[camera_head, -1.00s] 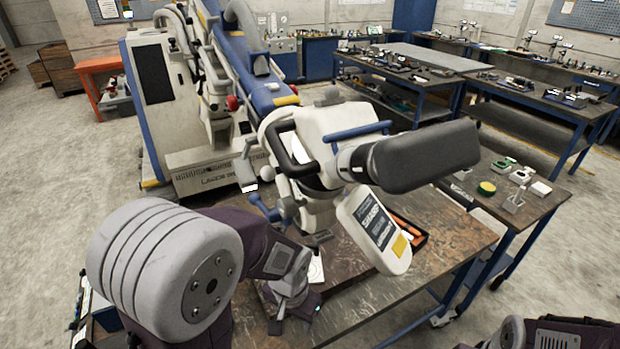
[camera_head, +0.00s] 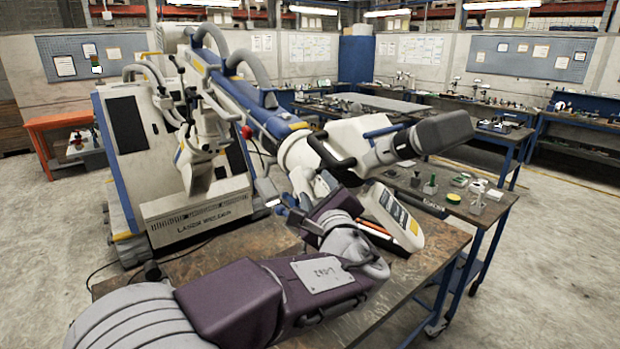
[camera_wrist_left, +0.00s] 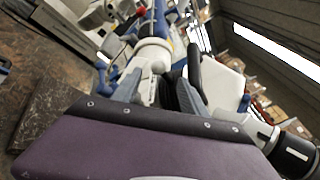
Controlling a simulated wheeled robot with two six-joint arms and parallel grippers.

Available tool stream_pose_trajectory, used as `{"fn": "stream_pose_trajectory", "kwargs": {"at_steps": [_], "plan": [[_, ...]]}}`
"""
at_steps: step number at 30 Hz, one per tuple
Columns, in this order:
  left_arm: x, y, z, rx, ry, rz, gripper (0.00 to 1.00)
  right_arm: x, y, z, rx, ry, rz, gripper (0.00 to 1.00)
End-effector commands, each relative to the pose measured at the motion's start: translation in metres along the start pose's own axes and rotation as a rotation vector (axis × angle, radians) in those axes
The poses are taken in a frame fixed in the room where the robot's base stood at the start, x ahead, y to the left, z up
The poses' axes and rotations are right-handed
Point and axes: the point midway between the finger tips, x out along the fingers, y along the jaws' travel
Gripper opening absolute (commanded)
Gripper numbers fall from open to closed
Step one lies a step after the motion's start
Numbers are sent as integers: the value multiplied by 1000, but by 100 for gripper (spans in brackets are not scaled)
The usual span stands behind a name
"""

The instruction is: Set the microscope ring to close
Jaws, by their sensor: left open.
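The microscope is a large white and blue machine. Its white head (camera_head: 350,140) has a black tubular end piece (camera_head: 445,132), a black curved handle (camera_head: 330,152) and a label panel (camera_head: 395,215) hanging below. I cannot clearly make out the ring. My left gripper (camera_head: 308,203) is raised just below the head, partly hidden by my own wrist. In the left wrist view its fingers (camera_wrist_left: 158,92) are open, with white and blue microscope parts (camera_wrist_left: 155,52) beyond them. I cannot tell whether they touch. My right gripper is not in view.
The tall machine base (camera_head: 195,210) stands behind left. Small items, including a yellow-topped one (camera_head: 460,180), sit on the right bench. Cables trail beside the base.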

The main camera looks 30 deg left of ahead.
Motion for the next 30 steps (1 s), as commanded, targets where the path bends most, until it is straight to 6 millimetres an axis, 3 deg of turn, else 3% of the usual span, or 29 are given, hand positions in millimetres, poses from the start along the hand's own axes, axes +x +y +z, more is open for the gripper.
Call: {"fn": "stream_pose_trajectory", "kwargs": {"at_steps": [12, 23, 29, 30], "plan": [[77, 0, 2, 1, 2, 6, 51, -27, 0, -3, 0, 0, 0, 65], [88, 2, -1, -2, 3, 3, 51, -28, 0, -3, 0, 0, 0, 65], [88, 2, -1, -1, 4, 4, 1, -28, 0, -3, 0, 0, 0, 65], [88, 2, -1, -1, 4, 4, 0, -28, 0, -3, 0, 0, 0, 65]]}}
